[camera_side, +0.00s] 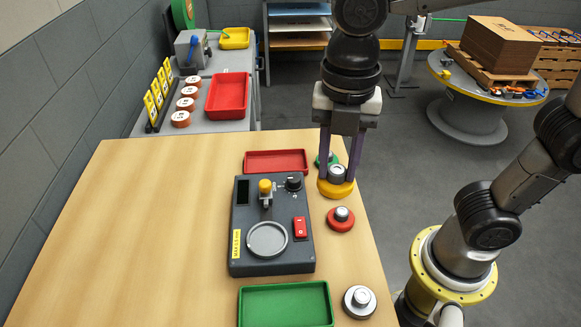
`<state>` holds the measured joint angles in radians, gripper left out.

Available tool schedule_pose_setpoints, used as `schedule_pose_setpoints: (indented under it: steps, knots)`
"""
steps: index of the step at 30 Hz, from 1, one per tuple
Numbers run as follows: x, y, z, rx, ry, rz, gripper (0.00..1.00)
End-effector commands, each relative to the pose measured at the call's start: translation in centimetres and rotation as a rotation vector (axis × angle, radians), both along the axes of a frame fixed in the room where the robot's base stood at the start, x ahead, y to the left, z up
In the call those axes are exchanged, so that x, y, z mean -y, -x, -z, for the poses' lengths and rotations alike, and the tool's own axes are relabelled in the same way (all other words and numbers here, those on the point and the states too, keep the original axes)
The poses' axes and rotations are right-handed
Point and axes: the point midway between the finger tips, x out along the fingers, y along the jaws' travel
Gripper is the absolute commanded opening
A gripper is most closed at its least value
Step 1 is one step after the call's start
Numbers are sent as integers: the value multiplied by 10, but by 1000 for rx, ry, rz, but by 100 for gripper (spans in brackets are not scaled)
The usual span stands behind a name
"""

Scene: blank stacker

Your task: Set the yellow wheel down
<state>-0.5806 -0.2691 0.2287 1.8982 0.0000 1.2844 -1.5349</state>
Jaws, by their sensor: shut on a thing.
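The yellow wheel (336,189) is a yellow disc with a grey hub on top, near the right edge of the wooden table. My gripper (338,170) points straight down and is shut on the yellow wheel's hub, one finger on each side. I cannot tell whether the wheel touches the table. A red wheel (341,223) lies just in front of it. A metal-grey wheel (359,305) lies at the front right of the table.
A dark grey machine (241,262) with a round plate (267,240), yellow-topped lever and red switch (300,228) stands left of the wheels. A red tray (275,153) lies behind it, a green tray (285,290) in front. The left of the wooden table (150,240) is clear.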

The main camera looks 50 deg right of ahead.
Motion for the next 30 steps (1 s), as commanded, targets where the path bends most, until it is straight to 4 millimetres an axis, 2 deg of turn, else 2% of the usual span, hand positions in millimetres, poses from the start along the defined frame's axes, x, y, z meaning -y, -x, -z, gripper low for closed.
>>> schedule_pose_setpoints:
  steps: [3, 7, 11, 15, 18, 22, 30]
  knots:
    - [19, -34, 9, -3, 2, 80, 0]
    - [49, -65, 20, -2, 1, 181, 0]
    - [80, -84, 30, -1, 1, 283, 0]
    - [105, -92, 38, 1, 0, 367, 0]
    - [115, -93, 41, 1, 0, 400, 0]
    - [119, -103, 46, -1, 0, 414, 0]
    - [114, -160, 72, -1, 0, 413, 0]
